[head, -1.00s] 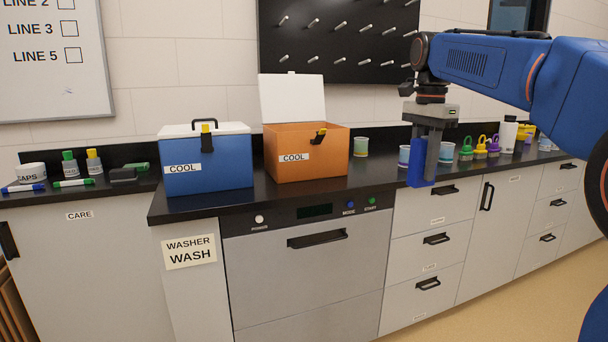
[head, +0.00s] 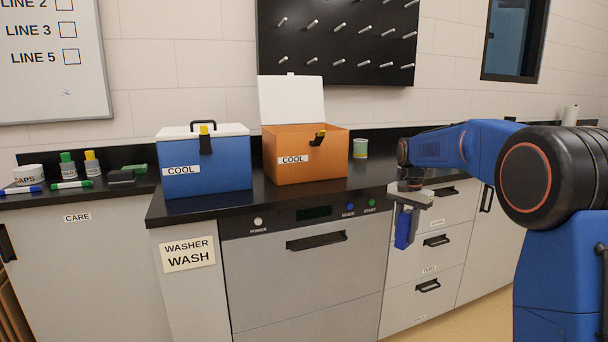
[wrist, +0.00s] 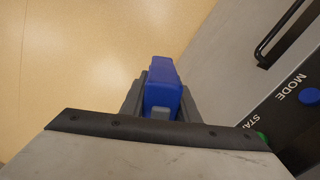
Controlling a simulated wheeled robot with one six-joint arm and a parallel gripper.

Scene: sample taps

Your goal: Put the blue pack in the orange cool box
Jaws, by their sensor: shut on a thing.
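The blue pack (head: 403,230) is held between the fingers of my gripper (head: 408,222), in front of the drawers and below the counter's top edge. In the wrist view the blue pack (wrist: 162,88) sits between the grey fingers (wrist: 160,100), with the floor beyond it. The orange cool box (head: 305,155) stands on the counter, left of my gripper and farther back.
A closed blue cool box (head: 205,165) stands left of the orange one. A greenish cup (head: 360,149) stands to its right. The washer (head: 305,260) is below the counter, and drawers (head: 428,265) are behind my gripper. The black counter edge (head: 270,205) lies between gripper and box.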

